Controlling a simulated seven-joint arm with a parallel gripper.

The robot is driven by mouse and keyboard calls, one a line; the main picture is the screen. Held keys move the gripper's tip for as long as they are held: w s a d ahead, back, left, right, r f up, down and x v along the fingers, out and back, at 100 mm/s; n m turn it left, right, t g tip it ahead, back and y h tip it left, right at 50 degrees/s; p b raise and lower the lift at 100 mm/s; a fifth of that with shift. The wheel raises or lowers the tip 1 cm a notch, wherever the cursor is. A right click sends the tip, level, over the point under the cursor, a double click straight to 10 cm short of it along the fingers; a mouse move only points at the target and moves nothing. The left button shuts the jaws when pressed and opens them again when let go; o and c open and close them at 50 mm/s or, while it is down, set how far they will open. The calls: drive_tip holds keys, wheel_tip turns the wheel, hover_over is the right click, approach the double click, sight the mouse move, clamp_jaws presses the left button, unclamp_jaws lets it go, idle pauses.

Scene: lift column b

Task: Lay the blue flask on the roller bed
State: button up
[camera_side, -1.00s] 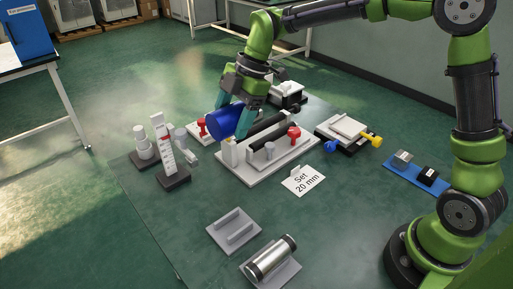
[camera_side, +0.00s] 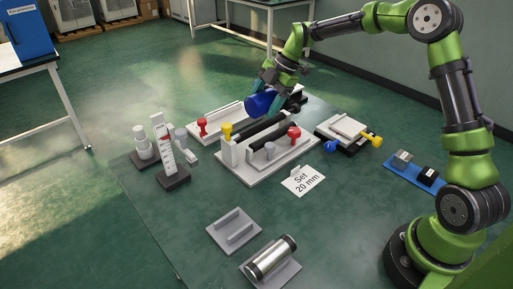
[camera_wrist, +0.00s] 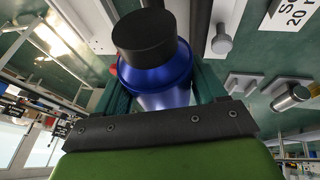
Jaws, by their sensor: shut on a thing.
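The blue flask (camera_side: 258,104) is in my gripper (camera_side: 270,88), raised above the far end of the roller bed in the side view. The roller bed (camera_side: 268,136) has a white base, dark parallel rollers, a red knob and a yellow knob. In the wrist view the flask (camera_wrist: 160,75), with its black cap (camera_wrist: 145,35), lies between the teal fingers of my gripper (camera_wrist: 163,80). Part of the flask is hidden by the fingers in the side view. I cannot tell its exact height over the rollers.
A white tray with a red knob (camera_side: 203,125) stands behind the bed. A white gauge (camera_side: 166,145) on a dark base is at left. A "Set 20 mm" card (camera_side: 303,181) lies in front. A metal cylinder (camera_side: 271,258) rests on a grey cradle.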

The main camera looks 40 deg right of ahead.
drive_tip(key=shift+f, duration=2.5)
drive_tip(key=o, duration=1.3)
drive_tip(key=shift+f, duration=0.15)
